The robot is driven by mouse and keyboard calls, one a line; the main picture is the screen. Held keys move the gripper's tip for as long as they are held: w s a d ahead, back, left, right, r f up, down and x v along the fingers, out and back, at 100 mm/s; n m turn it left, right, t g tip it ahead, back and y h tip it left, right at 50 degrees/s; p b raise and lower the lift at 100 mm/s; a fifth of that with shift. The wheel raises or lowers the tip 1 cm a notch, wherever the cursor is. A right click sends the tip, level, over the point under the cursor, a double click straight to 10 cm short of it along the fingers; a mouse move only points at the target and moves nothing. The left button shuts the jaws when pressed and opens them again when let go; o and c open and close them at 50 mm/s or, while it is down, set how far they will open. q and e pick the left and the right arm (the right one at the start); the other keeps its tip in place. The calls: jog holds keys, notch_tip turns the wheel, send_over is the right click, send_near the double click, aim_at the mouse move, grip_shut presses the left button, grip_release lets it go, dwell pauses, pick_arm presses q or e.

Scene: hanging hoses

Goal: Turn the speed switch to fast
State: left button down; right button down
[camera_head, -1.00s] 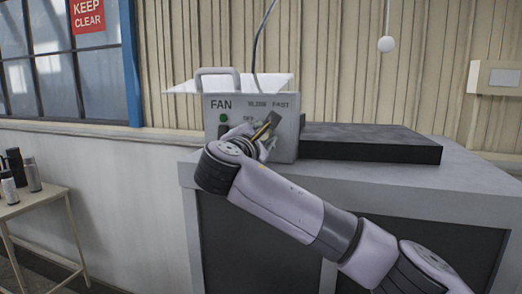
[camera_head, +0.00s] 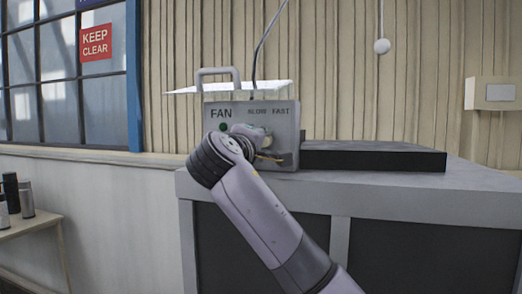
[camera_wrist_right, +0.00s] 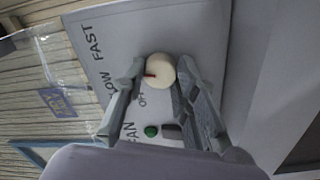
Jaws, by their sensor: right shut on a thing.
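The grey fan control box (camera_head: 222,115) stands on the cabinet, lettered FAN, SLOW and FAST. Its cream speed switch (camera_wrist_right: 161,71) is a round knob with a red-brown mark; in the wrist view the mark is on the knob's left, slightly low side, toward the SLOW lettering rather than FAST. My right gripper (camera_wrist_right: 160,75) has a finger on each side of the knob and is shut on it. In the head view my right gripper (camera_head: 263,141) covers the knob and the lower middle of the panel. My left gripper is not in view.
A green button (camera_wrist_right: 151,131) sits beside the gripper on the panel. A black slab (camera_head: 375,158) lies right of the box on the grey cabinet (camera_head: 420,184). A small table with bottles (camera_head: 12,192) stands at the left. A white ball (camera_head: 382,46) hangs from a cord.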

jog(key=shift+f+m+b, duration=0.25)
jog(key=shift+m+b, duration=0.15)
jog(key=shift+m, duration=1.3)
jog(key=c, duration=1.7)
grip_release()
jog(key=o, duration=0.5)
jog(key=shift+r, duration=0.15)
jog(key=shift+c, duration=0.2)
jog(key=shift+s, duration=0.1)
jog(key=v, duration=1.1)
jog(key=shift+s+a, duration=0.25)
jog(key=shift+s, duration=0.1)
